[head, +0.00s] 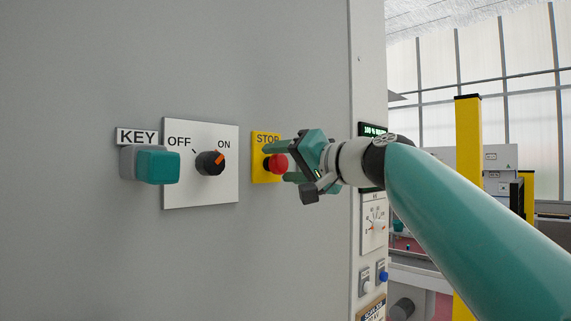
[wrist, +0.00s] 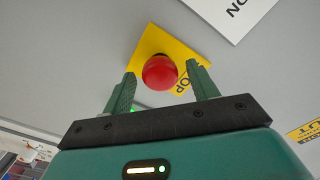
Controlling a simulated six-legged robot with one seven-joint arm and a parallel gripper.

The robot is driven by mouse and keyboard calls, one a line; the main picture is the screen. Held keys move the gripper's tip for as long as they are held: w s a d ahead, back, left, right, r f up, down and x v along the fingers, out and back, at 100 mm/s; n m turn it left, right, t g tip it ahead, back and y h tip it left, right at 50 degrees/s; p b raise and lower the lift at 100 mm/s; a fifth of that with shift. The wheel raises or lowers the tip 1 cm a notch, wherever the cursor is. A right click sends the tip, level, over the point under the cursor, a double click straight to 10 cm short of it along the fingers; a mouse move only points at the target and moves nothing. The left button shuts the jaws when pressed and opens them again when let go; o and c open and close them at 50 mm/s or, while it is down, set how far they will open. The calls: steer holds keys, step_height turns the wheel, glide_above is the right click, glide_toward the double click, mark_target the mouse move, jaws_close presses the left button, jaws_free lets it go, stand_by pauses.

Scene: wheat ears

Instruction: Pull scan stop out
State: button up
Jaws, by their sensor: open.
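The red stop button (head: 279,163) sticks out from a yellow plate marked STOP (head: 262,147) on the grey cabinet wall. My gripper (head: 280,162) is at the button, with its green fingers open above and below it in the head view. In the wrist view the red button (wrist: 160,72) lies just ahead of and between the two open fingertips (wrist: 165,86), with the yellow plate (wrist: 176,48) behind it. I cannot tell from these frames whether either finger touches the button.
Left of the button are a white panel with an OFF/ON knob (head: 210,163) and a green-and-grey KEY block (head: 157,166). Right of the cabinet edge are a gauge panel (head: 374,226) and a yellow post (head: 468,200). The wall below the button is bare.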

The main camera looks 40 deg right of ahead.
jaws_close()
steer(key=shift+s, duration=0.85)
jaws_free()
steer(key=shift+s, duration=0.2)
steer(key=shift+w, duration=0.2)
steer(key=shift+s, duration=0.1)
steer(key=s, duration=1.3)
steer(key=shift+s+d, duration=0.2)
steer(key=shift+s, duration=0.05)
